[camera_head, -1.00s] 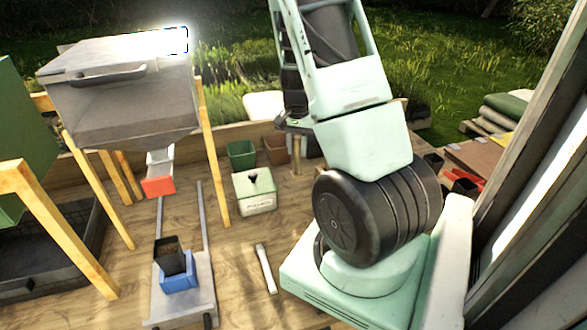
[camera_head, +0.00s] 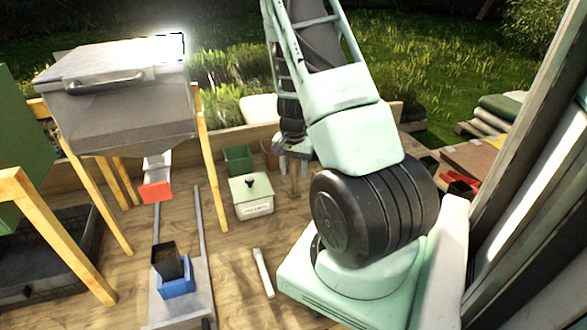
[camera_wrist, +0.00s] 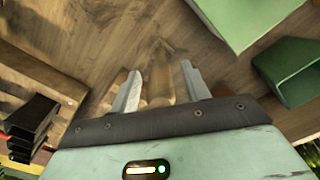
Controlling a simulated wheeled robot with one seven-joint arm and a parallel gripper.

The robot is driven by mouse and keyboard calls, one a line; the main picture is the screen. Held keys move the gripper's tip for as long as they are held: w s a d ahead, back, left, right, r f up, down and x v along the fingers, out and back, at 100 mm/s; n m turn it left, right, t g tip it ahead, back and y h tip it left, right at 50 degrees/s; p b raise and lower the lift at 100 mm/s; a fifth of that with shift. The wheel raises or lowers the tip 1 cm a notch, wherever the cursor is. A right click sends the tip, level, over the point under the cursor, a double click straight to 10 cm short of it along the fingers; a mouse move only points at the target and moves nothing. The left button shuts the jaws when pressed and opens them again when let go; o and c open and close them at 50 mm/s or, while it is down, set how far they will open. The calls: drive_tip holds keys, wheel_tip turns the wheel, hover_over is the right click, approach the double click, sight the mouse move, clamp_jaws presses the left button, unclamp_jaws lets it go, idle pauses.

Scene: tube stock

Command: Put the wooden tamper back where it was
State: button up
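The wooden tamper (camera_head: 293,184) is a small light-brown piece that looks upright on the wooden table, below my gripper (camera_head: 292,166) in the head view. In the wrist view the tamper (camera_wrist: 160,82) lies between the two pale fingers of my gripper (camera_wrist: 161,82). Gaps show between it and both fingers, so the gripper looks open around it. The tamper's lower end is hard to make out.
A green-lidded box (camera_head: 251,196) and a green pot (camera_head: 238,158) stand just left of the gripper. A blue holder with a dark pot (camera_head: 166,262) sits on a rail sled at front left. A pale bar (camera_head: 263,272) lies on the table (camera_head: 232,250).

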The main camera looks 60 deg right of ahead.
wheel_tip(320, 180, up, 12)
drive_tip(key=shift+r+b, duration=0.2)
drive_tip(key=shift+b, duration=0.65)
idle(0.5)
